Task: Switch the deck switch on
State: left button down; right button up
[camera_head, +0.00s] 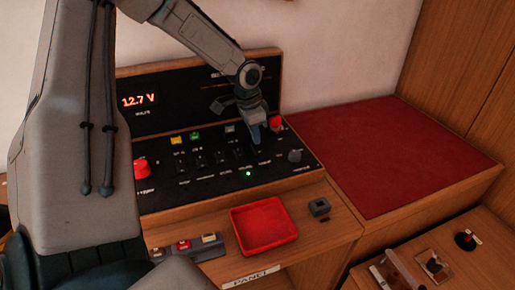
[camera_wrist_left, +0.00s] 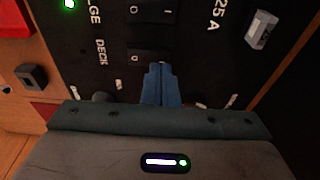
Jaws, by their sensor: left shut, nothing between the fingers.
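The deck switch (camera_wrist_left: 140,57) is a black rocker on the black panel, beside the white word DECK in the left wrist view. Part of it is hidden by my left gripper, and I cannot tell which way it is tipped. My left gripper (camera_head: 255,139) is shut and empty, pointing down at the panel. Its blue fingertips also show in the wrist view (camera_wrist_left: 160,70), over or against the deck switch; I cannot tell whether they touch it. A neighbouring rocker (camera_wrist_left: 150,10) has a lit green lamp (camera_wrist_left: 69,4) in line with it. No lit lamp shows by DECK.
The panel (camera_head: 152,198) carries a red knob (camera_head: 142,169), a grey knob (camera_head: 295,156) and a red button (camera_head: 276,122). A display (camera_head: 138,100) reads 12.7 V. A red tray (camera_head: 264,227) and a small grey block (camera_head: 319,207) lie on the ledge. The red-topped surface (camera_head: 400,150) is clear.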

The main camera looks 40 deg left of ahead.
pick_arm(q)
jog(key=shift+f+b, duration=0.3)
jog(key=shift+f, duration=0.2)
jog(key=shift+r, duration=0.1)
jog(key=shift+r+p, duration=2.7)
jog(key=shift+r, duration=0.75)
